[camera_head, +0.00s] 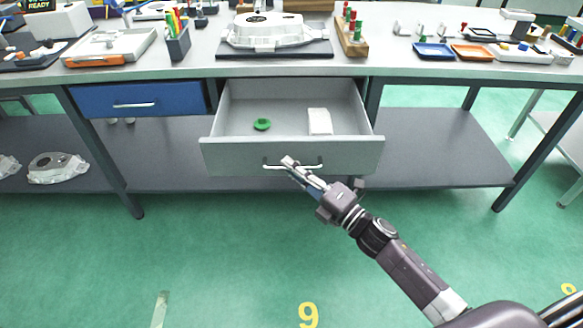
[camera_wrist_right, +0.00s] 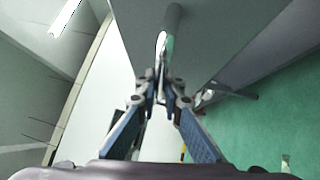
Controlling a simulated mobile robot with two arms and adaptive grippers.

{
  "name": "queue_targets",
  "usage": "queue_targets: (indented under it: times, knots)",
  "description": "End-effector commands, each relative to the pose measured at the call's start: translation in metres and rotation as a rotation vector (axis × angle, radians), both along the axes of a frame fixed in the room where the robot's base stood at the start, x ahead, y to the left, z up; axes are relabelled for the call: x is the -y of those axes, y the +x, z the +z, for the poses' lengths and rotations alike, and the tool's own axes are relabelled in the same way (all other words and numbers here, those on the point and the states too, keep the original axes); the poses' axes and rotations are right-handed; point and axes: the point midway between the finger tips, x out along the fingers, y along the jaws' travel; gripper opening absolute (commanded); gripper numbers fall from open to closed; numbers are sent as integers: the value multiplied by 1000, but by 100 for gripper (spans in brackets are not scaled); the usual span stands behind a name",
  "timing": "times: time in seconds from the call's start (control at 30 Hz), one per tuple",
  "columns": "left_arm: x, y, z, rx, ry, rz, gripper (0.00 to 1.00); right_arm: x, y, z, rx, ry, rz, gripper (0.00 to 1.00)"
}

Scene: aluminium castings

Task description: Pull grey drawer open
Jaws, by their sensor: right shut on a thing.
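The grey drawer (camera_head: 232,158) stands pulled out from under the workbench in the head view, its inside showing from above. A green round item (camera_head: 262,124) and a white block (camera_head: 319,121) lie in it. My right gripper (camera_head: 292,165) is at the drawer front, shut on the silver bar handle (camera_head: 314,167). In the right wrist view the fingers (camera_wrist_right: 161,90) close around the handle (camera_wrist_right: 172,22), beside the drawer front (camera_wrist_right: 215,40). My left gripper is not in view.
A closed blue drawer (camera_head: 115,98) is to the left. The bench top (camera_head: 375,70) holds a white casting (camera_head: 268,32), a pen holder (camera_head: 177,42) and coloured trays (camera_head: 473,53). A lower shelf (camera_head: 430,145) runs behind. The green floor in front is clear.

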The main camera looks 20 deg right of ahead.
Motion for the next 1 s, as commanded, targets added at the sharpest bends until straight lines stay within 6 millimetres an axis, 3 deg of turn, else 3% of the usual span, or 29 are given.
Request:
queue_targets:
  times: [0.2, 0.23, 0.37, 0.73, 1.0]
  knots:
    - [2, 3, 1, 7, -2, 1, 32, 1, 0, 0, -1, 0, -1, 0]
    - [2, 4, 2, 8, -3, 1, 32, 1, 0, 0, -1, 0, -1, 11]
    - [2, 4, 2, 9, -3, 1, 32, 0, 0, 0, -1, 0, -1, 25]
    - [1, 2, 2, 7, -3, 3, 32, 2, -4, -1, -1, 1, -1, 25]
    - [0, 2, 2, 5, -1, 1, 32, 23, -41, -8, -5, 0, -1, 25]
